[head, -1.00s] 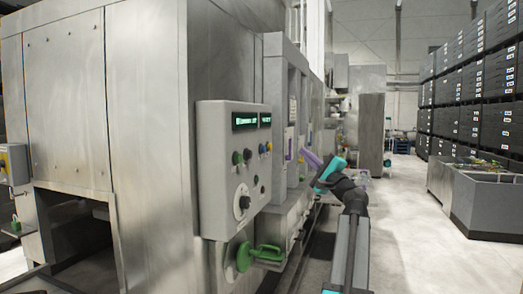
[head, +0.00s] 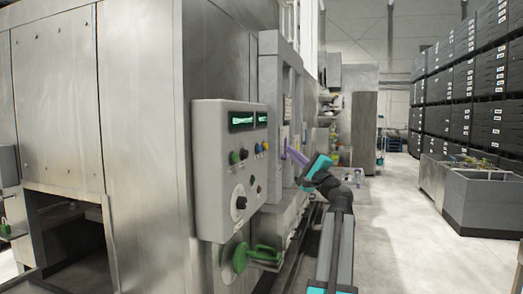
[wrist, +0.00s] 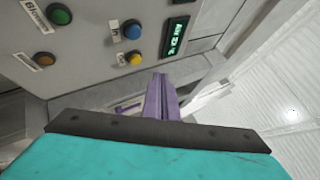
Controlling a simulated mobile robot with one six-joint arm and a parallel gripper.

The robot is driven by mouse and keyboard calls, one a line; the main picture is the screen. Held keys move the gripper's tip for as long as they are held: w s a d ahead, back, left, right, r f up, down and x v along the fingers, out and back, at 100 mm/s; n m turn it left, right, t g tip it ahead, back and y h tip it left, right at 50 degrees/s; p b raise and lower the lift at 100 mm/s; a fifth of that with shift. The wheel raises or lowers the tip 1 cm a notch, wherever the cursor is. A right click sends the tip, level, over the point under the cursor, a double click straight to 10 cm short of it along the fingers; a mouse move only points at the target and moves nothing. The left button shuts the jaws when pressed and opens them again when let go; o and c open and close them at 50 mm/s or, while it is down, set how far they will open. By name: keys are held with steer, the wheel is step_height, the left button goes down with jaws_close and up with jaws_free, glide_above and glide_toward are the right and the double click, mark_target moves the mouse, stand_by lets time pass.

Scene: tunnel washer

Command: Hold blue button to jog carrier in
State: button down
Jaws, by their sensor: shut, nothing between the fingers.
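The blue button (head: 257,147) is a small round knob on the right side of the grey control panel (head: 216,165). In the wrist view the blue button (wrist: 132,30) sits above a yellow button (wrist: 135,59), left of a lit green display (wrist: 177,36). My gripper (head: 289,149) has purple fingers that are shut and empty. In the head view it is right of the panel, pointing left. In the wrist view the fingertips (wrist: 160,78) are below and right of the blue button, apart from it. The carrier cannot be made out.
A green button (wrist: 59,14) and an orange button (wrist: 43,58) are on the same panel. A green handle (head: 262,254) juts out below it. The washer's dark opening (head: 65,235) is at left. Black crates (head: 480,80) are stacked right, with clear floor (head: 400,230) between.

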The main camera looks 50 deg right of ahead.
mark_target(260, 149)
steer(key=w+a, duration=0.2)
steer(key=w, duration=0.5)
steer(key=shift+w+a, duration=0.15)
steer(key=shift+a, duration=0.05)
